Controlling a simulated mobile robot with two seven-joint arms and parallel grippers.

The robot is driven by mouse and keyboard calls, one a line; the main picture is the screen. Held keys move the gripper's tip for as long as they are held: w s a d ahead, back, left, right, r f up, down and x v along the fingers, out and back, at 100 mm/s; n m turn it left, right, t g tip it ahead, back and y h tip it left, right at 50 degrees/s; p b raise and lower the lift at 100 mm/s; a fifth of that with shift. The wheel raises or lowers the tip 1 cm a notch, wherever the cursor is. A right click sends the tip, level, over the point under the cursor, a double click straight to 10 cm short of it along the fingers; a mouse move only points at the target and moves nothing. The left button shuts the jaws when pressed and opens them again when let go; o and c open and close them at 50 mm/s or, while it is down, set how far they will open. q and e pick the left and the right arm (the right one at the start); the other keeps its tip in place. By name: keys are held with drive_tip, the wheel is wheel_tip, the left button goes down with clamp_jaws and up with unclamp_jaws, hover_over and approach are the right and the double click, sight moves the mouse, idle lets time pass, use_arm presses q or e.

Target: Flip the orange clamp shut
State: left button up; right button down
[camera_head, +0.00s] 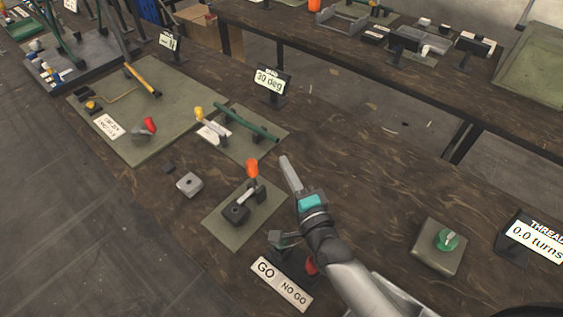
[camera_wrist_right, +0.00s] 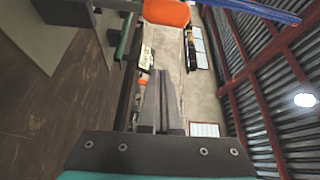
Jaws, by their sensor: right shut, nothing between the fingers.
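The orange clamp (camera_head: 252,168) has a rounded orange grip standing up at the end of a metal arm. Its dark body (camera_head: 236,211) sits on a small green mat (camera_head: 213,231). My right gripper (camera_head: 290,174) is shut and empty, with its fingertips to the right of the orange grip and apart from it in the head view. In the right wrist view, the shut fingers (camera_wrist_right: 160,100) point toward the orange grip (camera_wrist_right: 166,12), which is cut by the top edge. My left gripper is not in view.
A red-handled fixture (camera_head: 150,125) and a green bar (camera_head: 250,122) stand behind. A "30 deg" sign (camera_head: 271,82) stands farther back. A GO/NO GO plate (camera_head: 281,284) lies in front. A green knob block (camera_head: 440,246) stands at right, with bare bench between it and my arm.

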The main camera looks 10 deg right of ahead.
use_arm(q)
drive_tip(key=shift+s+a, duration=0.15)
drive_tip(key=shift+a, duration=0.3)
use_arm(e)
drive_tip(key=s, duration=0.7)
drive_tip(key=shift+s+r, duration=0.2)
drive_tip(key=shift+s, duration=0.05)
drive_tip(key=shift+d, duration=0.1)
drive_tip(key=shift+s, duration=0.1)
